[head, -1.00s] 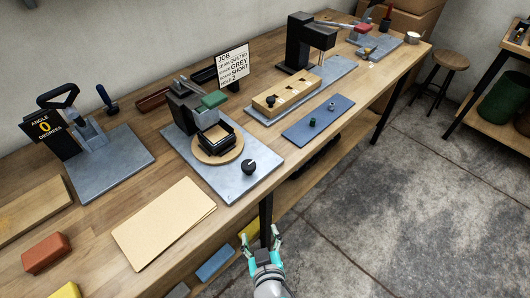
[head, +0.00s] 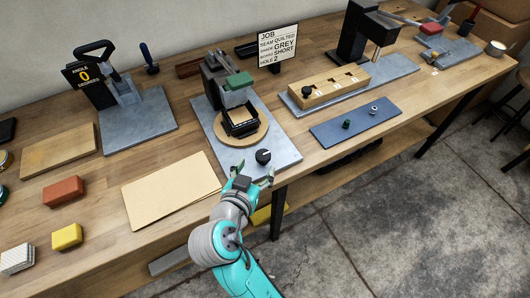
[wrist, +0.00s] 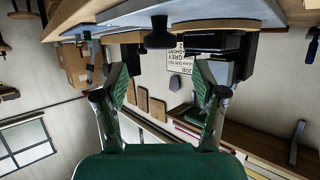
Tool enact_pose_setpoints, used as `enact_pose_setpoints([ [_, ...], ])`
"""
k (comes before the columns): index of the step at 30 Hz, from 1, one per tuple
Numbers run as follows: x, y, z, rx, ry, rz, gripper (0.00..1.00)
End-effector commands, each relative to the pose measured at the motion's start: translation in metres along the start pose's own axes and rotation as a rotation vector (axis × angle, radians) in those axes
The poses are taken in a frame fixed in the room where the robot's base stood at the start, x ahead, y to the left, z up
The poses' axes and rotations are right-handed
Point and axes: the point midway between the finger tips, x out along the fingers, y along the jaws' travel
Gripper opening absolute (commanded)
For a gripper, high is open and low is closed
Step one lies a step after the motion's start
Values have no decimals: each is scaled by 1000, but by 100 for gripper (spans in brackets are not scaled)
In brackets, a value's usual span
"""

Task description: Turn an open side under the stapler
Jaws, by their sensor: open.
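The stapler (head: 213,85) stands on a grey metal base plate (head: 285,150), with a green part (head: 238,82) on its head. Under the head, a round wooden turntable (head: 227,134) carries a black square frame (head: 241,121). Which sides of the frame are open is too small to tell. A black knob (head: 263,156) stands at the plate's front right. My gripper (head: 254,173) is open and empty, close to the knob at the bench's front edge. In the wrist view the knob (wrist: 158,36) shows upside down beyond my open fingers (wrist: 159,82), apart from them.
A cream folder (head: 170,188) lies left of the plate. A blue mat (head: 355,121) with small parts and a wooden block (head: 328,87) lie to the right. A job card (head: 278,46) stands behind. The floor (head: 370,220) in front is clear.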

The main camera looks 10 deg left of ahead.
Motion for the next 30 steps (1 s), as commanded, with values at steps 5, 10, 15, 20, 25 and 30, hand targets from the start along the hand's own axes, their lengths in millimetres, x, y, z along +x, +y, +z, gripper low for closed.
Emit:
enact_pose_setpoints([
  [5, 34, 1, 0, 1, -1, 3, 70],
  [10, 58, 1, 0, 0, 0, 2, 70],
  [15, 71, 0, 0, 1, 0, 0, 70],
  [20, 74, 0, 0, 0, 0, -1, 70],
  [25, 74, 0, 0, 0, 0, -1, 70],
  [30, 74, 0, 0, 0, 0, -1, 33],
])
